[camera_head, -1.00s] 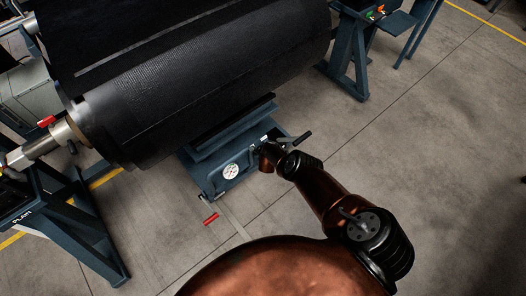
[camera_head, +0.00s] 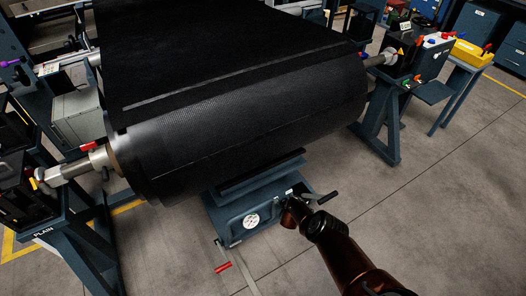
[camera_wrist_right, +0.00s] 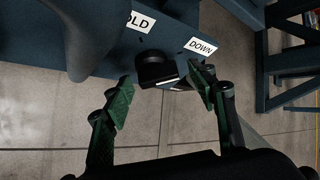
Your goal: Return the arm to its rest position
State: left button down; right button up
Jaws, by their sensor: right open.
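My right arm (camera_head: 340,250) reaches in from the bottom right of the head view, its end at the front of the blue lift unit (camera_head: 240,228) under the large black roll. In the wrist view my right gripper (camera_wrist_right: 162,92) is open, with green-padded fingertips apart. A black knob (camera_wrist_right: 154,68) on the blue panel shows between and just beyond the fingertips; I cannot tell whether they touch it. Labels ending in "OLD" (camera_wrist_right: 140,22) and reading "DOWN" (camera_wrist_right: 201,47) are beside it. The fingers are hard to make out in the head view. My left gripper is not in view.
The black belt roll (camera_head: 250,125) spans between blue stands, the left one (camera_head: 75,240) marked "PLAIN". A dark lever (camera_head: 328,197) sticks out beside my right wrist. A red-ended piece (camera_head: 223,267) is low in front of the lift unit. Floor on the right is clear.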

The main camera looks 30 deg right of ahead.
jog(key=shift+f, duration=0.1)
